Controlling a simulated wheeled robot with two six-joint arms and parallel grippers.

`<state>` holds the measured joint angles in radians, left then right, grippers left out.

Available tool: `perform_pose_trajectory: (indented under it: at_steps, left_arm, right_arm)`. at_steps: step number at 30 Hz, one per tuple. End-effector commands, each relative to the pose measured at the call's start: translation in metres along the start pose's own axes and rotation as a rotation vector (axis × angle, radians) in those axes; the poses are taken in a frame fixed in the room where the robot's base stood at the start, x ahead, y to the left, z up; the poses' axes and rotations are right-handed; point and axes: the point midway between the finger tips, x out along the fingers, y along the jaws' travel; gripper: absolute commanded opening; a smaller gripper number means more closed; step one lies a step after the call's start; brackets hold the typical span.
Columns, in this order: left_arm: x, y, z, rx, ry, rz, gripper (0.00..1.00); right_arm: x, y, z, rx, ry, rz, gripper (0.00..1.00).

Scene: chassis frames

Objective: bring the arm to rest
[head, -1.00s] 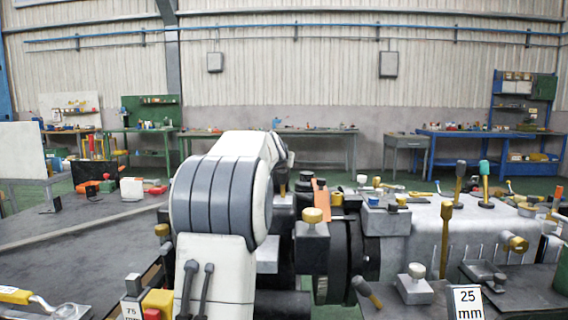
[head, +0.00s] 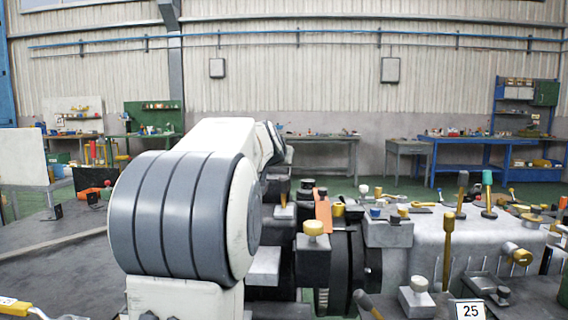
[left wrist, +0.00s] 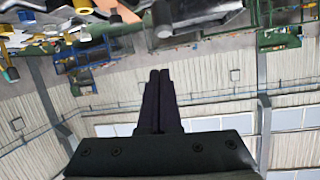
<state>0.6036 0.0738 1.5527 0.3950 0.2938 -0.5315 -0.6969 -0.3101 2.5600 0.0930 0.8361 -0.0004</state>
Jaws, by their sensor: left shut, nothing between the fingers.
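My left arm, white with a dark grey banded joint, stands large in the left middle of the head view. Its far end reaches away behind that joint, and its gripper cannot be made out there. In the left wrist view my left gripper (left wrist: 160,74) shows as two dark fingers side by side, shut and empty. That view is upside down, with the hall wall and roof behind the fingers. Nothing touches the fingertips. My right gripper is not in view.
A grey machine block (head: 412,236) with yellow-topped knobs and upright tools fills the right. A dark round flange (head: 352,268) is beside my arm. A dark table (head: 60,258) lies at left. A sign reading 25 (head: 470,310) stands in front. Workbenches (head: 320,150) line the far wall.

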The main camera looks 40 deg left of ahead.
Motion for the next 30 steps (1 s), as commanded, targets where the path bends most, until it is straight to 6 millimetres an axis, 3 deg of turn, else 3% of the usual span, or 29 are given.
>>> perform_pose_trajectory:
  at_steps: [14, 17, 20, 23, 27, 30]
  left_arm:
    - [0.0, 0.002, 0.0, 0.0, -0.001, 0.003, 0.0]
    - [0.0, 0.018, 0.007, 0.004, -0.019, 0.033, 0.0]
    - [-0.004, 0.06, 0.024, 0.015, -0.068, 0.108, 0.0]
    - [-0.017, 0.121, 0.055, 0.036, -0.151, 0.223, 0.0]
    - [-0.053, 0.208, 0.111, 0.088, -0.293, 0.389, 0.0]
    - [-0.091, 0.259, 0.156, 0.142, -0.403, 0.498, 0.0]
  right_arm:
    - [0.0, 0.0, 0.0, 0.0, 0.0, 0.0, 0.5]
    - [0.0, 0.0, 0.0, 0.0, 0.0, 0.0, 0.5]
    - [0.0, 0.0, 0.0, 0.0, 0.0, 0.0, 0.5]
    - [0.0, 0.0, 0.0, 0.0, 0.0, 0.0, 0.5]
    - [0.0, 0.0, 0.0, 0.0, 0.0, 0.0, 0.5]
    - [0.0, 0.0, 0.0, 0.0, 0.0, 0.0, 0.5]
